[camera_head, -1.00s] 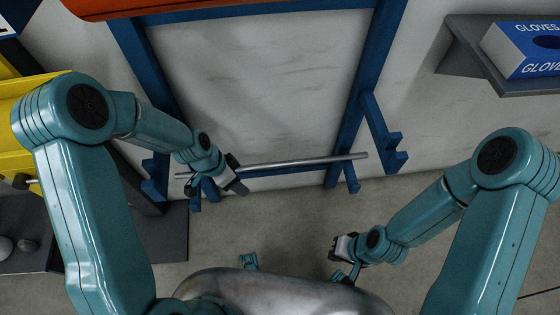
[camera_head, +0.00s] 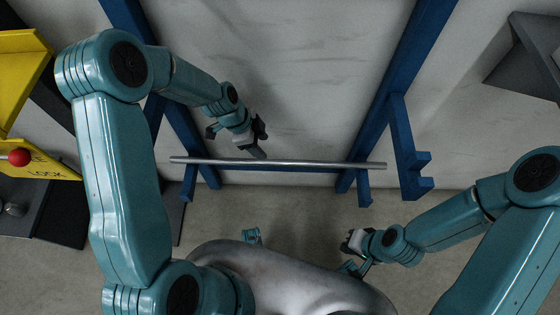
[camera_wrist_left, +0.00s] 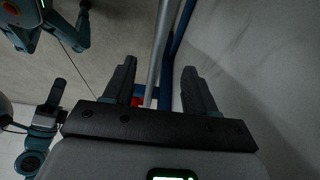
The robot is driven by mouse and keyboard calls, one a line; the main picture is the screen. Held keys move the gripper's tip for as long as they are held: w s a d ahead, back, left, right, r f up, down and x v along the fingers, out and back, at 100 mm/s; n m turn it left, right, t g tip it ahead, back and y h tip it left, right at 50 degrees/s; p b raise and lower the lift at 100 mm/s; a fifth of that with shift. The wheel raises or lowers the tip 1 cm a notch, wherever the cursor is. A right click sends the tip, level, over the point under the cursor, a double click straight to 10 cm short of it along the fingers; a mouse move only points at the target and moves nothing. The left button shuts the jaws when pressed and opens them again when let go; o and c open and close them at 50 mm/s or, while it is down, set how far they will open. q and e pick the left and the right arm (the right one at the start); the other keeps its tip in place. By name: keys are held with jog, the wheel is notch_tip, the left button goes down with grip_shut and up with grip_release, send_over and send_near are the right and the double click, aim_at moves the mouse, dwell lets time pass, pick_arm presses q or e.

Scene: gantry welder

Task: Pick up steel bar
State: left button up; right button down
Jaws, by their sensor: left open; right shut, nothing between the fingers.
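The steel bar (camera_head: 310,163) is a thin grey rod lying nearly level across two blue brackets in the head view. My left gripper (camera_head: 259,141) is open and just above the bar's left-middle part in that picture, with its fingers apart. In the left wrist view the bar (camera_wrist_left: 160,40) runs up between the open fingertips (camera_wrist_left: 160,68), and a gap shows on each side of it. Whether it lies within the fingers' depth or beyond them I cannot tell. My right gripper (camera_head: 350,243) is shut and empty, low and away from the bar.
Blue frame posts (camera_head: 398,65) stand behind the bar, with a bracket (camera_head: 412,165) sticking out on the right. A yellow panel with a red knob (camera_head: 19,157) is at the left. A grey shelf (camera_head: 525,60) is at upper right.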

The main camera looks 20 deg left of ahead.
pick_arm(q)
send_over(275, 161)
jog(key=a, duration=0.2)
jog(key=f, duration=0.5)
jog(key=shift+s+b, duration=0.4)
jog(key=b+x, duration=0.1)
jog(key=x, duration=0.4)
jog(key=shift+w+f, duration=0.1)
grip_shut()
